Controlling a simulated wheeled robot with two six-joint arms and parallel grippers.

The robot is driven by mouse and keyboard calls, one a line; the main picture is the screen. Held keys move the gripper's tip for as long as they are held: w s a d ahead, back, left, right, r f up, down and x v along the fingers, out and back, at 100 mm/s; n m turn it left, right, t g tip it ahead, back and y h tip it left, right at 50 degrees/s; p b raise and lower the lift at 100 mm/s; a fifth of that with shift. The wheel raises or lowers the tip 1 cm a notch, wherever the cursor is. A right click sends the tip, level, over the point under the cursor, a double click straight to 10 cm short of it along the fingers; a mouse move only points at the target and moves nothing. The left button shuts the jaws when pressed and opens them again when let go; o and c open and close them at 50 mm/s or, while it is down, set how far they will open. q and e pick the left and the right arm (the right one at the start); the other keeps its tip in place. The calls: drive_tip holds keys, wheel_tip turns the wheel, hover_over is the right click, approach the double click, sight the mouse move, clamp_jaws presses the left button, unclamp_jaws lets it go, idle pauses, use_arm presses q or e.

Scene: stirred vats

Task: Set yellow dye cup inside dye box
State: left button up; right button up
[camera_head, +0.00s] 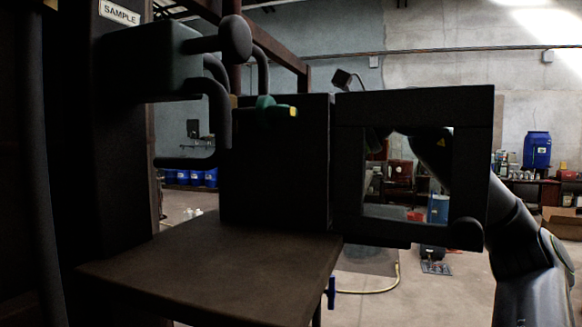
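A dark box (275,175), which looks like the dye box, stands at the back of a brown shelf (215,265). A dark framed door or panel (472,165) with a window opening stands at its right side. The box's inside is hidden from this side. I cannot make out a yellow dye cup. My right arm comes in from the right and passes behind the framed panel. A small dark part (345,79) shows above the panel's top edge and may belong to my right gripper; its fingers are not clear. My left gripper is not in view.
A dark block with thick pipes (172,62) and a round knob hangs at the upper left, under a SAMPLE sign (119,12). A green fitting with a yellow end (277,111) sits before the box. The shelf top is bare. A blue drum (537,150) stands far right.

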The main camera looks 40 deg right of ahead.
drive_tip(key=shift+f+b, duration=0.45)
drive_tip(key=shift+f, duration=0.15)
drive_tip(key=o, duration=1.1)
drive_tip(key=shift+r, duration=0.15)
drive_tip(key=shift+r+p, duration=0.65)
drive_tip(key=shift+p, duration=0.15)
drive_tip(key=b+v, duration=0.2)
drive_tip(key=v, duration=0.1)
drive_tip(key=shift+s+d+f, duration=0.15)
drive_tip(key=shift+f, duration=0.05)
drive_tip(key=v, duration=0.8)
drive_tip(key=shift+s+d+r+b, duration=0.1)
drive_tip(key=shift+s+r+b, duration=0.15)
drive_tip(key=shift+s+b, duration=0.1)
